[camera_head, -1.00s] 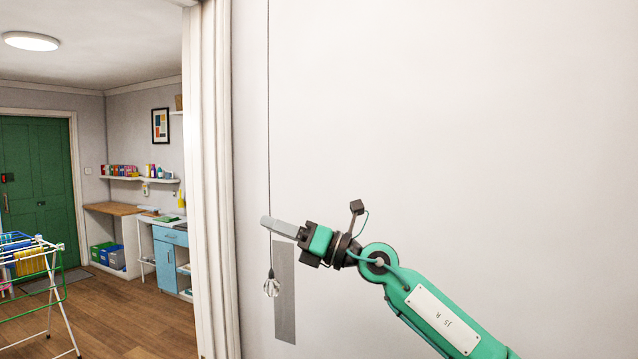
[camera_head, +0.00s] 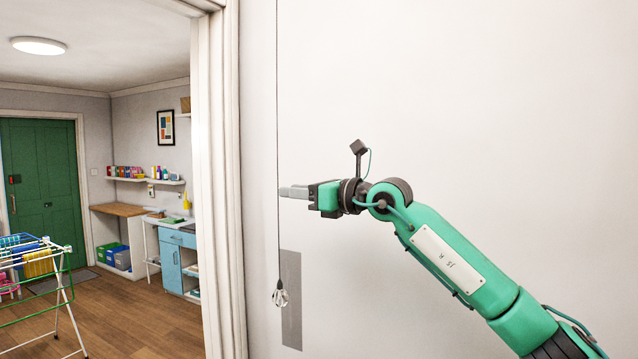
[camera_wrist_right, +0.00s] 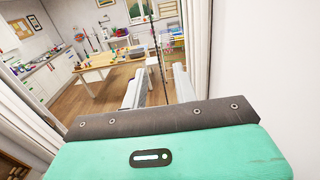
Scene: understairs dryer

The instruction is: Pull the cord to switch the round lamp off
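The round lamp (camera_head: 38,46) glows white on the ceiling at the upper left of the head view. A thin dark cord (camera_head: 278,120) hangs straight down in front of the pale wall, with a clear faceted knob (camera_head: 280,297) at its lower end. My right gripper (camera_head: 284,192) points left, its fingertips at the cord's line, well above the knob. In the right wrist view its two fingers (camera_wrist_right: 158,88) stand apart. A thin dark line, seemingly the cord (camera_wrist_right: 150,65), shows in the gap between them; its depth is unclear. My left gripper is out of view.
A white door frame (camera_head: 217,180) stands left of the cord. A grey plate (camera_head: 291,325) is on the wall behind the knob. Beyond the opening are a drying rack (camera_head: 62,290), a blue cabinet (camera_head: 177,262) and a green door (camera_head: 40,185). The wall at right is clear.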

